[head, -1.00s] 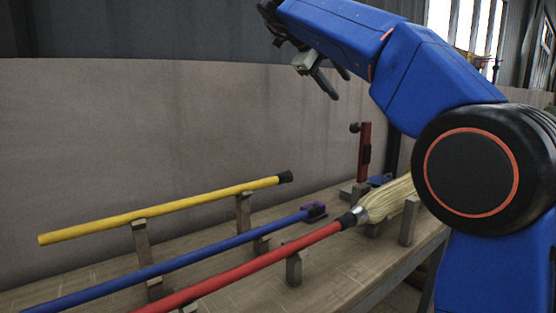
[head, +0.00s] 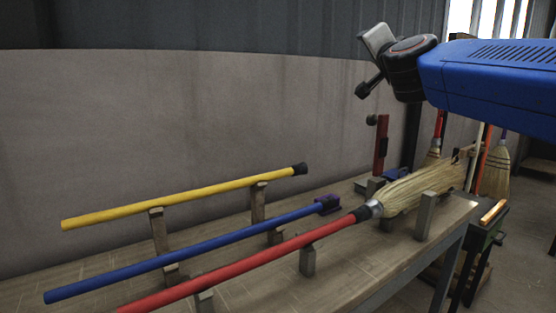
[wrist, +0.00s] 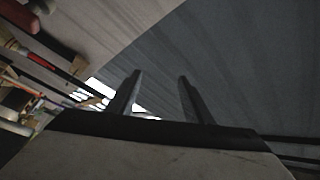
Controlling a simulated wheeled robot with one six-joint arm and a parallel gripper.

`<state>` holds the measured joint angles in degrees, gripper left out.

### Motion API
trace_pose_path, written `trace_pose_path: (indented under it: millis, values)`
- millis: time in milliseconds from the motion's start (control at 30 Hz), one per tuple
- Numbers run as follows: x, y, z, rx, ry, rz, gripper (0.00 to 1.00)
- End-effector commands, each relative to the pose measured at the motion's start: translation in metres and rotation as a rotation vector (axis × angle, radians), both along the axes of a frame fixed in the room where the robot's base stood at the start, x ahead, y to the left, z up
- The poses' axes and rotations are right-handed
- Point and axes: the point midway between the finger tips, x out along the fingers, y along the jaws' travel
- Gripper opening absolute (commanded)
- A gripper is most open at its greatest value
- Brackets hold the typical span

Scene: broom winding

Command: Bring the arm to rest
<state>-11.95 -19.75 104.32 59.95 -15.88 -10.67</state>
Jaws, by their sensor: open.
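My gripper (wrist: 160,92) is open and empty in the wrist view, its two dark fingers apart with only wall and roof panels beyond. In the head view my gripper (head: 366,68) is raised at the upper right, well above the workbench (head: 270,283). Its fingers are seen from the side there. My blue arm reaches in from the right edge.
A yellow handle (head: 185,197), a blue handle (head: 190,250) and a red-handled broom (head: 425,187) lie on wooden supports on the bench. A red upright clamp (head: 381,145) stands behind. Other brooms (head: 496,170) stand at the right. The air around my gripper is clear.

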Motion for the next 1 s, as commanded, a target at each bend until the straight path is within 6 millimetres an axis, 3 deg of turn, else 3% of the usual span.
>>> trace_pose_path:
  millis: [200, 467, 700, 1000]
  values:
    - [-0.047, 0.027, -0.109, -0.263, 0.203, 0.179, 0.46]
    - [-0.111, 0.031, -0.241, -0.486, 0.473, 0.319, 0.46]
    - [-0.181, 0.013, -0.356, -0.640, 0.738, 0.402, 0.46]
    - [-0.282, -0.028, -0.480, -0.783, 1.087, 0.456, 0.46]
